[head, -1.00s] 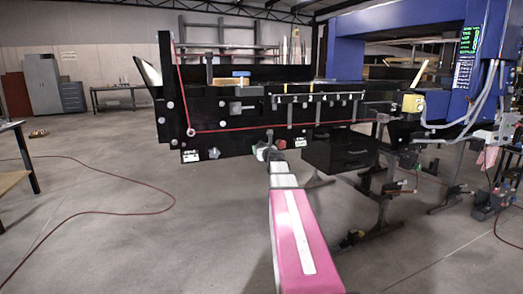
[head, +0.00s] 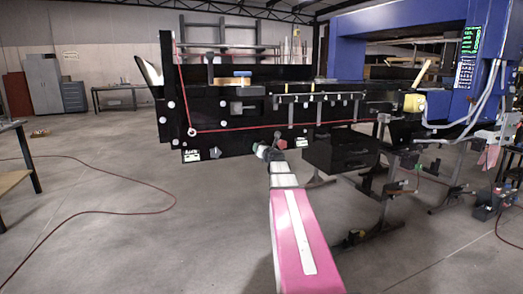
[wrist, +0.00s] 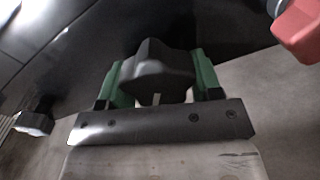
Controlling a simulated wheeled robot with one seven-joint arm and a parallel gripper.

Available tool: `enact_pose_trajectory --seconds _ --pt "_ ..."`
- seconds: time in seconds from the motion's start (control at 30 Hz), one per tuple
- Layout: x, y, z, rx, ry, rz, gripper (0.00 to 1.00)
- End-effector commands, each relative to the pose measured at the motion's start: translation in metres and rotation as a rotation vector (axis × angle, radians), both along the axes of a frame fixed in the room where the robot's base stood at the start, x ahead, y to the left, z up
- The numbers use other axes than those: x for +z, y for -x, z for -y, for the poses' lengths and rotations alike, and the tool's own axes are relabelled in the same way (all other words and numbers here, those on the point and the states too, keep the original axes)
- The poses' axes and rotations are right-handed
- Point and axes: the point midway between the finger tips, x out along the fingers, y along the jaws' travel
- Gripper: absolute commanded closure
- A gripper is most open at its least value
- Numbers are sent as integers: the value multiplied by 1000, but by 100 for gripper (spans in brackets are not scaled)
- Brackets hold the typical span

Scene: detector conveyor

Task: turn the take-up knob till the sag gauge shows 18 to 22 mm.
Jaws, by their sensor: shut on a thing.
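A black lobed knob (wrist: 157,65) shows in the wrist view, between the two green fingers of my gripper (wrist: 160,82). The fingers are shut on its sides, and a short pale mark shows on its near face. In the head view my gripper (head: 264,152) is at the lower edge of the black conveyor frame (head: 240,143). It hides the held knob there. I cannot make out a sag gauge or its reading in either view.
A red button (head: 281,143) sits just right of my gripper; it also shows in the wrist view (wrist: 300,28). A red cord (head: 240,130) runs along the frame.

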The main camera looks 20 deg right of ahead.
Motion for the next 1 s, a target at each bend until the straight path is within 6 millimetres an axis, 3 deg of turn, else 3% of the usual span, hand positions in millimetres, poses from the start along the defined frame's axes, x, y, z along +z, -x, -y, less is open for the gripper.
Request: enact_pose_trajectory --seconds 0.17,0.2,0.27,0.3,0.67,0.87,1.0 --pt "-1 1 0 -1 1 -1 65" --pt "-1 1 0 -1 1 -1 38" --pt "-1 1 0 -1 1 -1 19" --pt "-1 1 0 -1 1 -1 16" --pt "0 4 0 0 1 0 16" --pt "0 24 0 -1 1 0 16" --pt "0 49 1 -1 1 0 16"
